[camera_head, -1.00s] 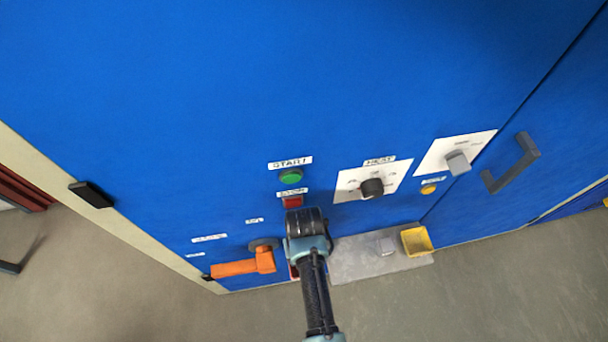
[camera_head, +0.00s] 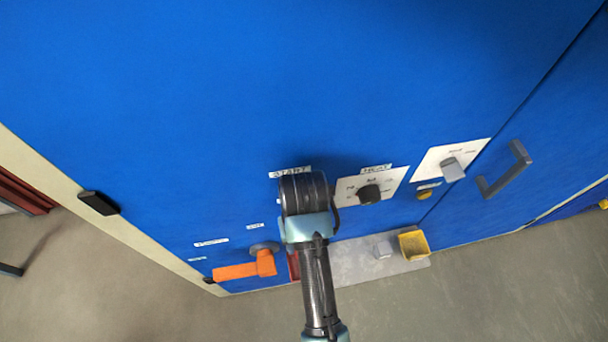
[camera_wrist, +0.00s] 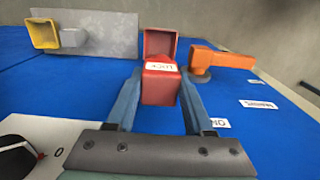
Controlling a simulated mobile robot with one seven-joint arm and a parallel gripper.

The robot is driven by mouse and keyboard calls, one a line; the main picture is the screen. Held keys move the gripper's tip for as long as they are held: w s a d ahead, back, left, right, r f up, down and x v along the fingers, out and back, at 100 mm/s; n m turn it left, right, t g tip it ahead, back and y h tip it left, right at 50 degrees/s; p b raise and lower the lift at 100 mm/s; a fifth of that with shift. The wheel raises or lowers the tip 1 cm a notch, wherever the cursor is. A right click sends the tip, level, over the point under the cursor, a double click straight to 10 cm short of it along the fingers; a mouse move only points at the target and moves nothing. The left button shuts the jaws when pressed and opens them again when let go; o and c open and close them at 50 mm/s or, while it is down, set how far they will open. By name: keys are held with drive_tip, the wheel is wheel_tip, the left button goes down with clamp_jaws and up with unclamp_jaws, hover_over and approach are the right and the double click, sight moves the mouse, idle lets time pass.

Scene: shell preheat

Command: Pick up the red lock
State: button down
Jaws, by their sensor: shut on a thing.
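The red lock (camera_wrist: 160,88), a red block with a white label, is between the two fingers of my gripper (camera_wrist: 161,76) in the wrist view. The fingers press on its left and right sides. Just beyond it in that view is an open red holder (camera_wrist: 160,45); whether the lock touches it I cannot tell. In the head view my gripper's fingers and the lock are hidden behind my wrist, in front of the blue panel. A sliver of the red holder (camera_head: 293,265) shows low beside my arm.
An orange handle (camera_head: 245,266) sticks out left of my arm. To the right are a black heat knob (camera_head: 368,194), a grey knob (camera_head: 453,168), a grey shelf plate (camera_head: 350,262) with a yellow bin (camera_head: 414,245), and a grey door handle (camera_head: 508,170). The upper blue panel (camera_head: 250,80) is bare.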

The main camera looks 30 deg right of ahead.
wheel_tip(320, 180, up, 14)
drive_tip(key=p, duration=1)
drive_tip(key=shift+f, duration=0.2)
